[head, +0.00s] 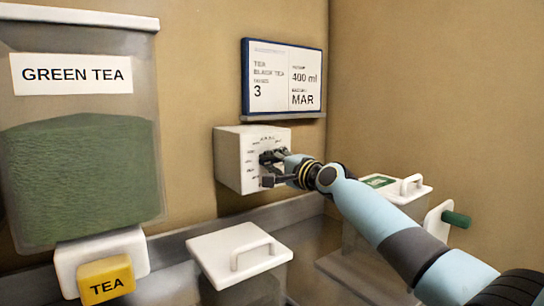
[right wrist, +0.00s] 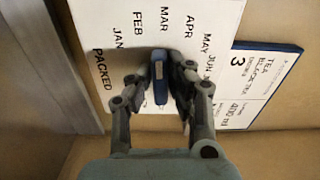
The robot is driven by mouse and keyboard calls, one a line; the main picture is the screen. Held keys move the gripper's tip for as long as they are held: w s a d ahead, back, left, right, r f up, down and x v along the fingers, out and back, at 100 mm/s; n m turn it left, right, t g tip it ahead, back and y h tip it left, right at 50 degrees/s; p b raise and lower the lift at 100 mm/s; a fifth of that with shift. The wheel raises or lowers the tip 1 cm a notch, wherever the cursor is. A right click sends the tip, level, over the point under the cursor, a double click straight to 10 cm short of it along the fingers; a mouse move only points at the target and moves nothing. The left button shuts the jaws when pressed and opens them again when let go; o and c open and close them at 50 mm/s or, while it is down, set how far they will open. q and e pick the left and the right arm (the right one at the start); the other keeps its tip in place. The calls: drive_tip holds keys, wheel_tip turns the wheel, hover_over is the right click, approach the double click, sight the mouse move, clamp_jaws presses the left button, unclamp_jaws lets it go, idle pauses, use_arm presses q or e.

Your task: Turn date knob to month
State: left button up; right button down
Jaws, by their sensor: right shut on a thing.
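A white dial box (head: 232,160) is mounted on the wall below the sign. In the right wrist view, its face (right wrist: 190,18) carries PACKED and month names in an arc, JAN, FEB, MAR, APR, MAY and on. The date knob (right wrist: 159,82) is a narrow dark blue bar with a white mark at its upper end, pointing roughly at MAR. My right gripper (head: 268,169) is at the box face, its two fingers closed on either side of the knob. It hides the knob in the head view. My left gripper is not in view.
A wall sign (head: 283,78) reads black tea, 3, 400 ml and MAR. A GREEN TEA bin (head: 85,115) with a yellow TEA tag (head: 106,280) stands at left. White handled lids (head: 220,252) sit on the counter below the box. A green-handled lever (head: 455,219) is at right.

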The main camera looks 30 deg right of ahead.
drive_tip(key=shift+m+p, duration=0.3)
drive_tip(key=shift+m, duration=0.3)
drive_tip(key=c, duration=1.3)
unclamp_jaws()
drive_tip(key=shift+d, duration=0.1)
drive_tip(key=shift+s, duration=0.15)
drive_tip(key=s, duration=0.4)
drive_tip(key=s+d, duration=0.1)
drive_tip(key=s, duration=0.6)
drive_tip(key=shift+s+d, duration=0.3)
drive_tip(key=shift+s+f, duration=0.1)
